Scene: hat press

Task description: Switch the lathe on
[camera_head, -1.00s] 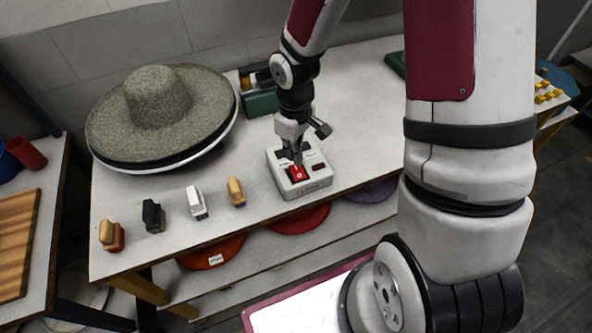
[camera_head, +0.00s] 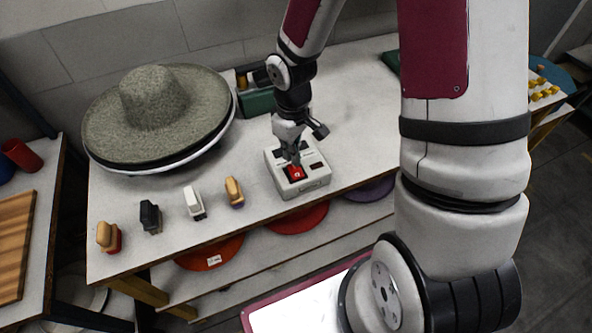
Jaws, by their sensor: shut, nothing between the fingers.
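A white switch box (camera_head: 303,187) with a red rocker switch (camera_head: 295,173) on its top stands near the front edge of the table. My gripper (camera_head: 294,163) is shut and empty, pointing down at the red switch. Its fingertips are at or just above the switch; I cannot tell whether they touch it. Part of the box top is hidden behind the gripper. A green machine (camera_head: 258,102), perhaps the lathe, stands at the back of the table, partly behind my arm.
A grey-green wide-brimmed hat (camera_head: 155,105) lies on a round stand at the left. Several small brushes or blocks, such as the white one (camera_head: 194,203), line the front edge. Coloured discs (camera_head: 300,217) lie on the shelf below. The table right of the box is clear.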

